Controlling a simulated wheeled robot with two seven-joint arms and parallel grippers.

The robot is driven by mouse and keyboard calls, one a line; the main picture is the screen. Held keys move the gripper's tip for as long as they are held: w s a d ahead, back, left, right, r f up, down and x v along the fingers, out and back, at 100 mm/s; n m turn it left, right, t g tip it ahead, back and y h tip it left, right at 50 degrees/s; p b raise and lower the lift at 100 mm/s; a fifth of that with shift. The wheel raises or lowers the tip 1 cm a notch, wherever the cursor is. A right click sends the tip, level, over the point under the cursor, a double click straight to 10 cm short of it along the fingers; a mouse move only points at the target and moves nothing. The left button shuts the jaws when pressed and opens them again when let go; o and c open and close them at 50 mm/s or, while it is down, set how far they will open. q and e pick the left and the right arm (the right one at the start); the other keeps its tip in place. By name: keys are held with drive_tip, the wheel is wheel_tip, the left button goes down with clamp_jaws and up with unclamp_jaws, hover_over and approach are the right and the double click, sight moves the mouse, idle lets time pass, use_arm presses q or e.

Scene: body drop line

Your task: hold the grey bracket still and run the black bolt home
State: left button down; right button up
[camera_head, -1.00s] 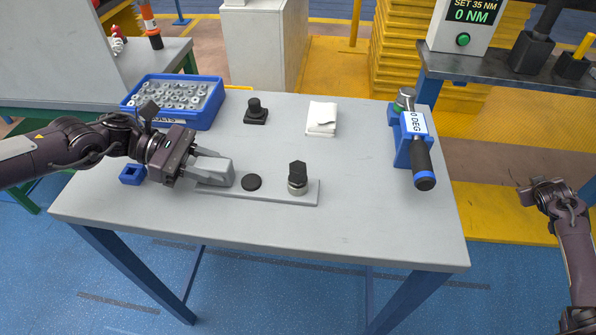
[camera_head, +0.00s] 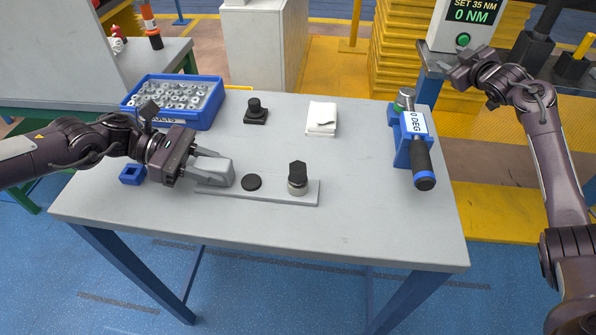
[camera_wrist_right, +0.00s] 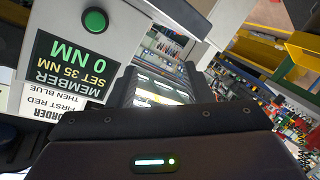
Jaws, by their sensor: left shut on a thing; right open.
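The grey bracket (camera_head: 270,196) lies flat near the front of the table, with a raised block at its left end. My left gripper (camera_head: 212,169) is shut on that block. The black bolt (camera_head: 297,171) stands upright at the bracket's right end, above a silver collar (camera_head: 297,187). A black disc (camera_head: 251,182) sits on the bracket between block and bolt. My right gripper (camera_head: 468,64) is open and empty, raised beyond the table's right back corner. The blue-and-black torque wrench (camera_head: 422,160) lies in a blue holder at the table's right, its display reading 0 DEG.
A blue bin (camera_head: 205,112) of metal parts is at the back left. A black knobbed piece (camera_head: 256,111), a white cloth (camera_head: 321,118) and a small blue block (camera_head: 132,175) lie on the table. The controller (camera_head: 468,25) reads SET 35 NM, 0 NM; it also shows in the right wrist view (camera_wrist_right: 118,28).

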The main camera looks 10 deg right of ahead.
drive_tip(key=a+r+n+g+y, duration=0.1)
drive_tip(key=a+r+n+y, duration=0.3)
drive_tip(key=a, duration=0.8)
drive_tip(key=w+a+r+n+g+y, duration=0.1)
drive_tip(key=a+r+n+y, duration=0.3)
drive_tip(key=a, duration=0.8)
drive_tip(key=a+r+n+g+y, duration=0.1)
drive_tip(key=a+r+n+y, duration=0.3)
drive_tip(key=a, duration=0.8)
drive_tip(key=s+a+r+n+g+y, duration=0.1)
drive_tip(key=s+a+r+n+g, duration=0.15)
drive_tip(key=a, duration=0.25)
drive_tip(key=s+a+r+n+g, duration=0.1)
drive_tip(key=s+a+g, duration=0.15)
drive_tip(key=a, duration=0.35)
drive_tip(key=s+a+f+n+g+h, duration=0.15)
drive_tip(key=s+a+n+g, duration=0.25)
drive_tip(key=s+a, duration=0.5)
drive_tip(key=g+h, duration=0.3)
drive_tip(key=h, duration=0.8)
hover_over(298, 167)
wheel_tip(298, 167, down, 8)
drive_tip(key=shift+a+r, duration=0.1)
drive_tip(key=shift+a, duration=0.05)
drive_tip(key=shift+f, duration=4.5)
